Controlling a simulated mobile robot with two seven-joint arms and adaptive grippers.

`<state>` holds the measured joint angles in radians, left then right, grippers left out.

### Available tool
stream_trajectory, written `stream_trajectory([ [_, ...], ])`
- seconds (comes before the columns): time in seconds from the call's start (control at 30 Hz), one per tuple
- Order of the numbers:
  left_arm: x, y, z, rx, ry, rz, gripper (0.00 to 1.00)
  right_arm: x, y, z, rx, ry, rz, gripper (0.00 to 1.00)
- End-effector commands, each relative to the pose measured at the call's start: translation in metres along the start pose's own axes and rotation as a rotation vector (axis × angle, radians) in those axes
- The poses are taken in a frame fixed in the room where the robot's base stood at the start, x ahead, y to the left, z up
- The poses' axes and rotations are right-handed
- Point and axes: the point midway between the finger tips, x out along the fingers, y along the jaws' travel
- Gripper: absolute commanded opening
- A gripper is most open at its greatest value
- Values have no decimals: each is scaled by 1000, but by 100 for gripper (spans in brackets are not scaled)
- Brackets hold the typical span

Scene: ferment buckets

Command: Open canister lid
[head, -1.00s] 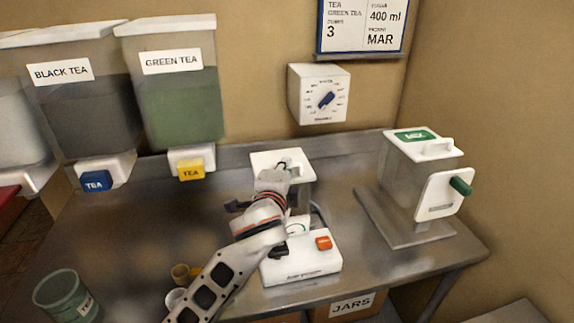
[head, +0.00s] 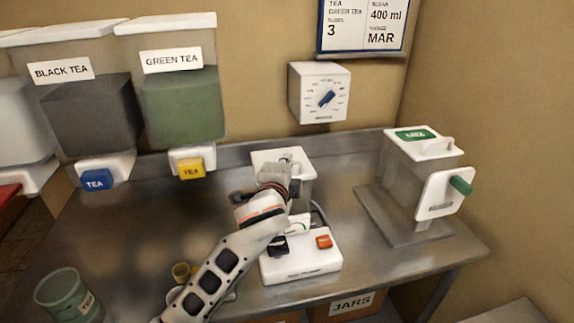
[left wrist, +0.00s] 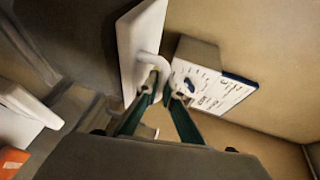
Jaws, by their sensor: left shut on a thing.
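The canister's white lid (head: 262,158) shows behind my left gripper (head: 285,165) at the middle of the counter in the head view; the arm hides much of the canister. In the left wrist view the lid (left wrist: 132,40) is a white slab with a curved white handle (left wrist: 152,62). My left gripper (left wrist: 165,92) is shut on this handle, its fingertips at the handle's bend. I cannot tell whether the lid is lifted off its seat. My right gripper is not in view.
A white base with an orange button (head: 323,242) sits in front of the canister. A milk dispenser (head: 424,165) stands at right, tea dispensers (head: 182,110) at left. The counter's left middle is clear.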

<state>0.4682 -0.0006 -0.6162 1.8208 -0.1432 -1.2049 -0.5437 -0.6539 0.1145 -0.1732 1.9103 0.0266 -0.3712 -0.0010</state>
Motion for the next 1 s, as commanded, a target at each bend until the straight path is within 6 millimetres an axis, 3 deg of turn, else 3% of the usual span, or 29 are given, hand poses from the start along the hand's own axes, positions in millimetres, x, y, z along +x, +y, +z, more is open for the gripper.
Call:
stream_trajectory([
  [0.6, 20, -63, 9, -2, 1, -8, 0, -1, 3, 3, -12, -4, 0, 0],
  [1.0, 33, -82, 15, -1, 1, -7, 0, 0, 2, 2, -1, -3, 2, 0],
])
